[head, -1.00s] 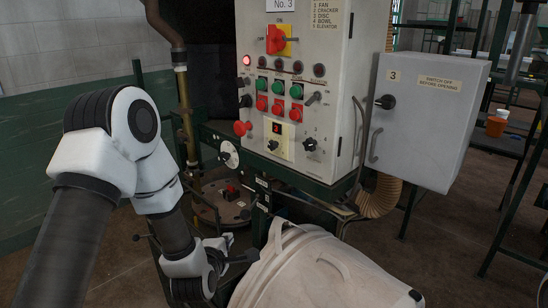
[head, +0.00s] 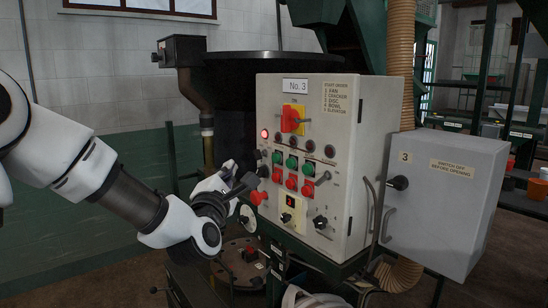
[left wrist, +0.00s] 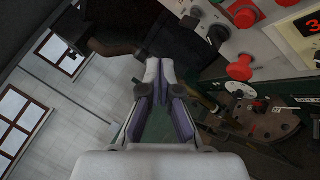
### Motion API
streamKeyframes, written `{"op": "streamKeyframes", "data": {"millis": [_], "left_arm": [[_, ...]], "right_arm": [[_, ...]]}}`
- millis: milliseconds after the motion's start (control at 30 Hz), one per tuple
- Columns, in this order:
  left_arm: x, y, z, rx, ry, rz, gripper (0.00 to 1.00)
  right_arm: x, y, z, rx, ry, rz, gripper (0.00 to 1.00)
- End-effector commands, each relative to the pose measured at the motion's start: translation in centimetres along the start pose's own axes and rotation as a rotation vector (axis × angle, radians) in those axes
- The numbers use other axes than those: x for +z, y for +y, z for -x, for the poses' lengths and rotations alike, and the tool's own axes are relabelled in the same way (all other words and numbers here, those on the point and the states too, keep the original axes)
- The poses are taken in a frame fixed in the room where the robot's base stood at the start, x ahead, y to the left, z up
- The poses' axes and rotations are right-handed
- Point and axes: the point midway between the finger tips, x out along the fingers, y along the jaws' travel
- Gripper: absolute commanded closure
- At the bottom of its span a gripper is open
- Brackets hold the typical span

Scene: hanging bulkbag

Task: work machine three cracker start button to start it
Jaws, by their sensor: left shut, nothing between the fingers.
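The machine three control panel (head: 335,110) is a pale grey box marked "No. 3". It carries a row of green buttons (head: 292,163) above a row of red buttons (head: 291,181). Their labels are too small to read, so I cannot tell which is the cracker start. A lamp (head: 265,134) at the upper left glows red. My left gripper (head: 248,187) is shut and empty, at the panel's left edge, left of the buttons. In the left wrist view its fingertips (left wrist: 160,66) point past the panel, whose red mushroom button (left wrist: 240,70) lies to the right.
A grey cabinet (head: 455,200) marked 3 stands right of the panel. A red and yellow rotary switch (head: 292,119) sits above the buttons, and a lower red mushroom button (head: 257,197) juts out near my gripper. A ribbed hose (head: 400,60) runs behind.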

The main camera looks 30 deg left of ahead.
Motion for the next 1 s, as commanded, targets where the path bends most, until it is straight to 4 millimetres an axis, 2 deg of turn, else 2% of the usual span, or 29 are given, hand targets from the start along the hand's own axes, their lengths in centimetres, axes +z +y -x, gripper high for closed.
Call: {"op": "streamKeyframes", "data": {"millis": [367,733,1000], "left_arm": [[0.5,-0.5,-0.7,-0.001,0.001,-0.006,1.0],[3.3,-3.2,-4.4,-0.003,-0.003,-0.006,1.0],[4.3,-4.6,-6.0,-0.001,0.0,-0.002,1.0]], "right_arm": [[0.0,0.0,0.3,0.0,0.0,0.0,0.6],[0.0,0.0,2.1,0.0,0.0,0.0,0.6],[0.0,0.0,1.3,0.0,0.0,0.0,0.6]]}}
